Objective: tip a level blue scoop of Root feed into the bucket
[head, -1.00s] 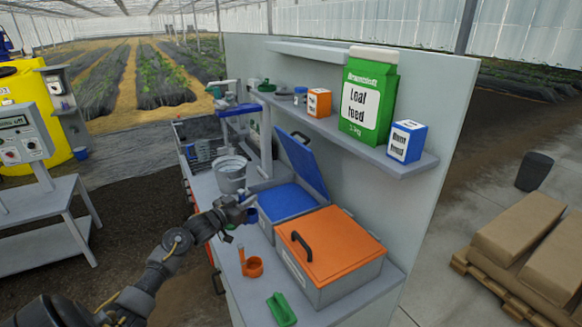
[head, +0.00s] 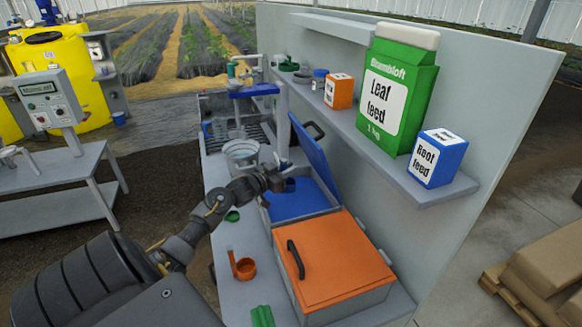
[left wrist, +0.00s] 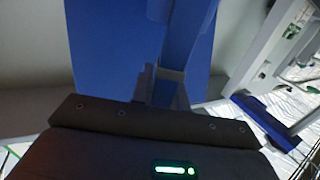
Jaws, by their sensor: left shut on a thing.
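My left gripper (head: 276,180) is shut on the blue scoop (head: 290,185), whose dark blue cup shows just past the fingers. The scoop's blue handle (left wrist: 185,45) rises from between the fingers (left wrist: 165,84) in the left wrist view. The scoop is above the left side of the open blue bin (head: 310,204). Its raised blue lid (head: 318,160) stands behind. What the cup holds is hidden. The grey bucket (head: 241,155) stands left of the gripper on the bench. A blue and white Root feed box (head: 438,160) is on the shelf. My right gripper is out of view.
The orange-lidded bin (head: 345,262) is shut, in front of the blue bin. An orange scoop (head: 243,267) and a green scoop (head: 262,317) lie on the bench. A Leaf feed carton (head: 393,95) and an orange box (head: 338,92) stand on the shelf (head: 430,190).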

